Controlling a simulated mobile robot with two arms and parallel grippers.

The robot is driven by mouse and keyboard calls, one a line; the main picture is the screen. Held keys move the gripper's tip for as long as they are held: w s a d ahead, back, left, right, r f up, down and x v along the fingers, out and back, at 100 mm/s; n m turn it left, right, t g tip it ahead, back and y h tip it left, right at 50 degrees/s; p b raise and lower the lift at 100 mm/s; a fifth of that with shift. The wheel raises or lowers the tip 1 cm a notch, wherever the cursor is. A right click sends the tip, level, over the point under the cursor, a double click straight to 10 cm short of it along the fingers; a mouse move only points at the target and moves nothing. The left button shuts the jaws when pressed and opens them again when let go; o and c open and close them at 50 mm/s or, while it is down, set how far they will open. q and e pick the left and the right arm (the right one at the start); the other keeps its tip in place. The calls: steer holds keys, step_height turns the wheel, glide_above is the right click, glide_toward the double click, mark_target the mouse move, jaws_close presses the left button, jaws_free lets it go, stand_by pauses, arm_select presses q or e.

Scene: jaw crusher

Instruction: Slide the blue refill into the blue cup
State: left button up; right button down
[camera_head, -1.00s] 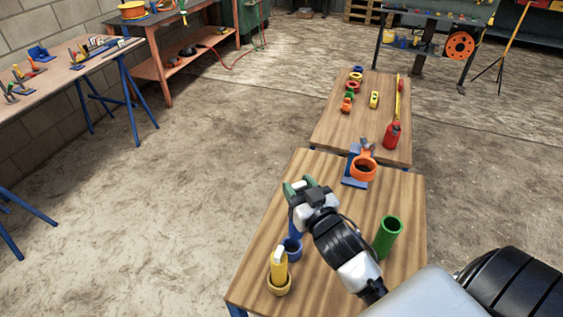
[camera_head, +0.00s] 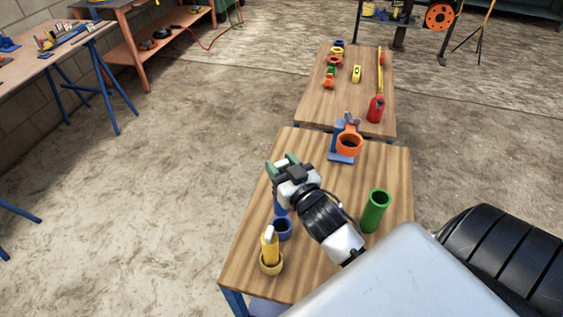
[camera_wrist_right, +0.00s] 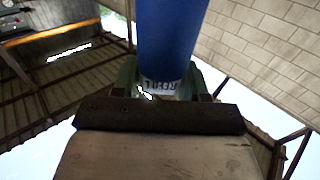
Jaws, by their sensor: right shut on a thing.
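My right gripper (camera_head: 283,164) is above the near table, its green fingers shut on the blue refill. In the right wrist view the refill (camera_wrist_right: 170,35) is a thick blue cylinder between the green fingers, with a white label at its end. In the head view the refill (camera_head: 279,205) shows only partly below the gripper, just behind the blue cup. The blue cup (camera_head: 283,230) stands on the table. The refill's lower end is hidden by the cup's rim or close to it; I cannot tell whether it is inside. My left gripper is not in view.
A yellow cup (camera_head: 271,266) with a yellow refill (camera_head: 270,244) stands in front of the blue cup. A green tube (camera_head: 375,211) stands to the right of my forearm. An orange ring on a blue stand (camera_head: 348,145) is at the table's back.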

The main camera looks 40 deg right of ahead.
step_height(320, 180, down, 2)
steer(key=shift+b, duration=0.45)
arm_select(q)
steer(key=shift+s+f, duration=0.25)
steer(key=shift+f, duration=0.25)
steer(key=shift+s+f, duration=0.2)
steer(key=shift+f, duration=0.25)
arm_select(e)
steer(key=shift+f, duration=0.5)
arm_select(q)
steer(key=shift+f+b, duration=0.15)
steer(key=shift+b, duration=0.2)
arm_select(e)
steer(key=shift+f, duration=0.15)
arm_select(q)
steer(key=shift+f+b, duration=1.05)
arm_select(e)
steer(key=shift+f, duration=1.75)
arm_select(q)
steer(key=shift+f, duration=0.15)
arm_select(e)
steer(key=shift+f, duration=0.25)
steer(key=shift+f+b, duration=1.75)
steer(key=shift+f, duration=0.7)
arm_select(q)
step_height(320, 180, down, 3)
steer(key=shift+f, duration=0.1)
